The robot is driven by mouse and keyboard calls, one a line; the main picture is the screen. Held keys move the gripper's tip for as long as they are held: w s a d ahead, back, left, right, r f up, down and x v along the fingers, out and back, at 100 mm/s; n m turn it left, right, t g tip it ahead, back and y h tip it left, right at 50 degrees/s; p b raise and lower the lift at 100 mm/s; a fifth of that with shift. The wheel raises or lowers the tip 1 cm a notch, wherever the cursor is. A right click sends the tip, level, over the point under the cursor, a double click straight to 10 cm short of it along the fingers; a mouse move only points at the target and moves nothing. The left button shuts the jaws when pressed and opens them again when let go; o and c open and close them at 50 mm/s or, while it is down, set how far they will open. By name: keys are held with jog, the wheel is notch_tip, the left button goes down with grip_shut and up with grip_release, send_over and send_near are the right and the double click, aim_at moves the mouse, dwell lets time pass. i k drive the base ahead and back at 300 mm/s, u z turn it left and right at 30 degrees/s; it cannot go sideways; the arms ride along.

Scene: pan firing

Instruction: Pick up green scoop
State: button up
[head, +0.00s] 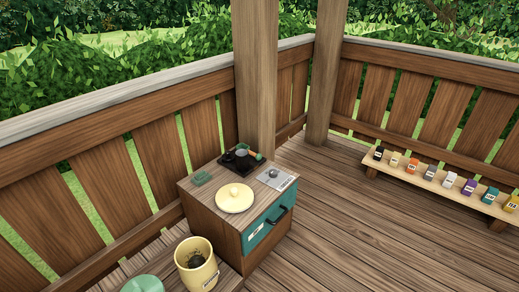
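A small item with a green end (257,157) lies at the right of a black tray (228,165) on the back of a wooden cabinet (207,216). It may be the green scoop, but it is too small to tell its shape. A small grey-green round thing (242,150) is beside it on the tray. A flat green item (202,178) lies at the left back of the cabinet top; I cannot tell what it is. My gripper is not in view.
A cream lidded dish (234,199) and a grey plate with a round part (275,178) are on the cabinet. Its teal drawer (268,226) is shut. A yellow bin (197,265) and a green round top (142,284) stand in front. Several jars line a low bench (440,187).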

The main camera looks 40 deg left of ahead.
aim_at(258, 157)
jog(key=u, duration=0.2)
jog(key=i, duration=1.2)
jog(key=u, duration=0.8)
jog(key=i, duration=1)
jog(key=u, duration=1.05)
jog(key=i, duration=0.6)
jog(key=u, duration=0.3)
